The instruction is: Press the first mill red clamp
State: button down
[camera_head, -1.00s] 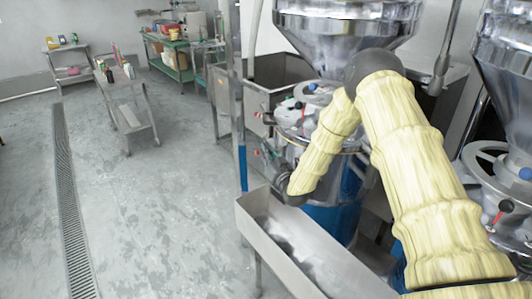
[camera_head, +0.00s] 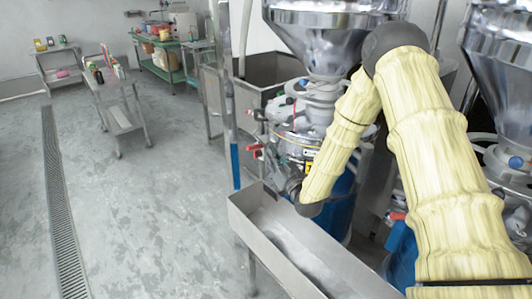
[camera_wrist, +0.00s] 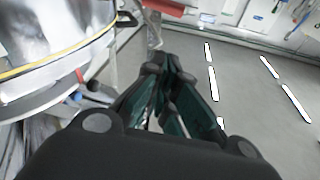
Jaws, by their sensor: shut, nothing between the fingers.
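In the head view the left mill (camera_head: 300,118) is a metal drum under a shiny hopper. A red clamp handle (camera_head: 254,151) sticks out on its left side. In the head view my gripper (camera_head: 268,160) is a small dark shape beside the mill, close to that clamp; the gap between them cannot be judged. In the wrist view my gripper (camera_wrist: 172,68) has its dark green fingers shut and empty. A red bar (camera_wrist: 170,7) shows beyond the fingertips at the top; whether it is the clamp is unclear. The drum (camera_wrist: 55,50) stands to the left.
A metal trough (camera_head: 250,208) lies below the clamp. A second mill (camera_head: 508,165) stands at the right, partly behind my arm. An upright post (camera_head: 229,110) is left of the left mill. Open floor (camera_head: 150,210) lies further left, with tables behind.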

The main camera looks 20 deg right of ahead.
jog(key=shift+v, duration=0.75)
jog(key=shift+f, duration=0.1)
jog(key=b, duration=0.2)
jog(key=shift+d+f+b, duration=0.15)
jog(key=shift+d+b, duration=0.2)
jog(key=shift+b, duration=0.05)
jog(key=b, duration=0.2)
jog(key=shift+w+d+b, duration=0.15)
jog(key=shift+b, duration=0.15)
jog(key=shift+r+b, duration=0.55)
jog(key=shift+b, duration=0.05)
jog(key=shift+r, duration=0.1)
jog(key=shift+r, duration=0.1)
